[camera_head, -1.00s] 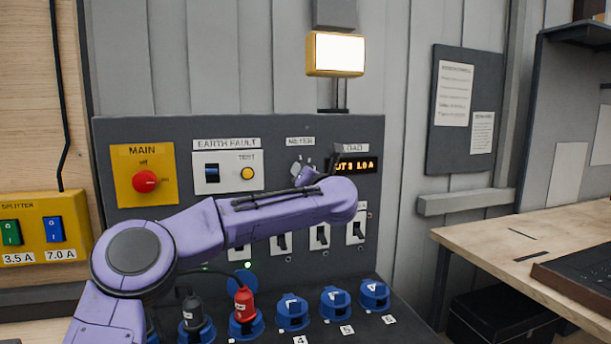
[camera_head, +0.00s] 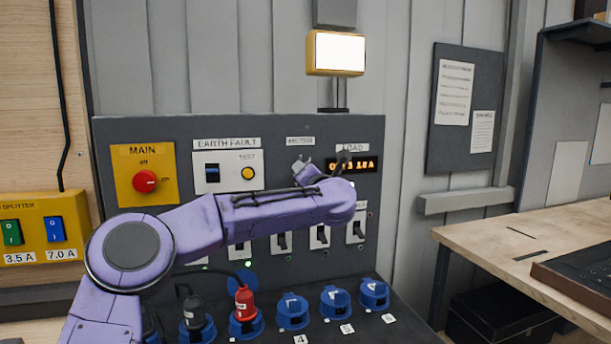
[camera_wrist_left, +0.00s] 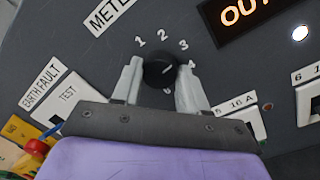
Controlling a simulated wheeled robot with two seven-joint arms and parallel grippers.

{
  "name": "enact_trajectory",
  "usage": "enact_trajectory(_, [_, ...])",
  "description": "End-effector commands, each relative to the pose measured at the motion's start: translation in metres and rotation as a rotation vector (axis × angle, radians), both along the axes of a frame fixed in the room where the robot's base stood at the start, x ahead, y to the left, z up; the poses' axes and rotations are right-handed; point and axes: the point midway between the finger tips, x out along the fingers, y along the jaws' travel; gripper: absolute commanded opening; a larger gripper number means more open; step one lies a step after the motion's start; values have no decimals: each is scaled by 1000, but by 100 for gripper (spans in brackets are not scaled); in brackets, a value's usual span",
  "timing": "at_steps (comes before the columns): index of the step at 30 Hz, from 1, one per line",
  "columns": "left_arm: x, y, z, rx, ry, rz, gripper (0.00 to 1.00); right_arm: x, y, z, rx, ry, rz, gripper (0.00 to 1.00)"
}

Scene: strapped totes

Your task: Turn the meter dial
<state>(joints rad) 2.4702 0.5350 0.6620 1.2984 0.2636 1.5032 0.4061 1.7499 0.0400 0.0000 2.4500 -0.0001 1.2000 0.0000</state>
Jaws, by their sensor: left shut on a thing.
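The meter dial (camera_wrist_left: 161,72) is a round black knob with a light pointer line and the numbers 1, 2, 3 and 4 around its upper edge. In the left wrist view, my left gripper (camera_wrist_left: 160,82) has one grey finger on each side of the dial and is shut on it. The pointer line slants toward the upper right, near the 4. In the head view my left gripper (camera_head: 305,170) is at the panel below the METER label, and it hides the dial. My right gripper is not in view.
The panel (camera_head: 110,230) carries the red MAIN switch (camera_head: 145,181), the earth fault unit (camera_head: 226,171) and an orange load display (camera_head: 362,164). Blue sockets (camera_head: 292,311) line the base, one with a red plug (camera_head: 244,302). A wooden bench (camera_head: 490,240) stands right.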

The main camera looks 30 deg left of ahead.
Motion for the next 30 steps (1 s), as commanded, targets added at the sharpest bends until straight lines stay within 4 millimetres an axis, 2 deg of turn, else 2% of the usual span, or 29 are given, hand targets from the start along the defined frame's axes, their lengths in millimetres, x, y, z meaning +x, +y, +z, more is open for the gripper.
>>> enact_trajectory(2, [0, -1, -4, -4, 6, 0, 12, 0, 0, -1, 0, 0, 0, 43])
enact_trajectory(3, [1, -1, -4, -4, 6, 0, 56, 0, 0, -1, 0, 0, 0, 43])
enact_trajectory(4, [0, -1, -4, -4, 6, 0, 66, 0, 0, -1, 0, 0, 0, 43])
enact_trajectory(5, [0, -1, -4, -3, 5, -1, 68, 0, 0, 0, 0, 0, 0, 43])
enact_trajectory(14, [-1, -3, -2, -1, 1, -1, 68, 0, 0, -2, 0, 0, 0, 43])
enact_trajectory(17, [-10, -13, -5, 0, -1, -4, 68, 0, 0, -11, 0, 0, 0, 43])
enact_trajectory(24, [-47, -58, -11, 1, 0, -4, 68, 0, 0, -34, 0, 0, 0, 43])
enact_trajectory(30, [-65, -79, -11, -1, 2, -1, 68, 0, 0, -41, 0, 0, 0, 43])
